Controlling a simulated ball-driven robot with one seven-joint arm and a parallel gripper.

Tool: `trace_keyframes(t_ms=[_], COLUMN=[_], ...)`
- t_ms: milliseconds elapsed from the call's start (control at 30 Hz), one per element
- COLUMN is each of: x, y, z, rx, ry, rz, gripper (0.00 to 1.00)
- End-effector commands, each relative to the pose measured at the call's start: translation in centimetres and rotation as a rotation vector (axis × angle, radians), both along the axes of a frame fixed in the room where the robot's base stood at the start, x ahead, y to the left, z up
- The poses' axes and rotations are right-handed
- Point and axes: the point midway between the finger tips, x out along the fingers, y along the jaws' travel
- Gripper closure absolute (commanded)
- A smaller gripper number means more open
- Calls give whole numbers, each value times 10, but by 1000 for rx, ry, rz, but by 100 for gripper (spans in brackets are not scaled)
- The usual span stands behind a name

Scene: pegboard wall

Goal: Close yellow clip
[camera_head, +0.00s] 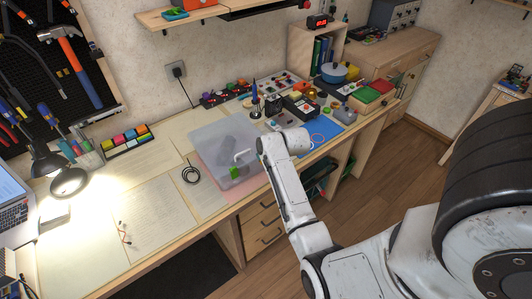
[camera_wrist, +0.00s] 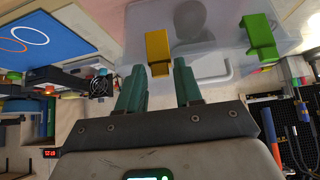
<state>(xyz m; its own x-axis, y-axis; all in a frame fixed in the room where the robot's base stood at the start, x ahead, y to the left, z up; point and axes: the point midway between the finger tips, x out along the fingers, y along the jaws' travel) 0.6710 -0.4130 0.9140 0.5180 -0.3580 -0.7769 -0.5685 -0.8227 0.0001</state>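The yellow clip (camera_wrist: 158,50) is on the front side of a clear plastic box (camera_wrist: 215,66), standing out from the wall. In the wrist view my gripper (camera_wrist: 160,74) has two teal fingers spread apart, with the lower end of the yellow clip showing in the gap between their tips. I cannot tell whether they touch it. A green clip (camera_wrist: 258,38) is on the same side, further right, beyond a pale handle. In the head view the box (camera_head: 212,140) and the green clip (camera_head: 234,173) show; my arm hides the yellow clip and the fingers.
The box stands on the workbench near its front edge. A black cable coil (camera_head: 190,174) lies left of it. A blue mat (camera_head: 322,132) with rings lies right of my arm. A lit lamp (camera_head: 68,180) stands at the far left. Papers cover the bench's left part.

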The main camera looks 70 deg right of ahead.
Motion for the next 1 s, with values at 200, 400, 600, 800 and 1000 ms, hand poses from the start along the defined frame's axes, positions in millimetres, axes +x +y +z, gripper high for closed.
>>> trace_keyframes(t_ms=[200,400,600,800,1000], x=[0,-1,-10,-28,-45], y=[0,0,7,20,31], z=[0,2,15,42,67], rx=[-1,-1,-5,-4,-3], ry=[-1,-2,-1,-2,-1], rz=[0,0,1,2,1], gripper=[53,53,53,53,53])
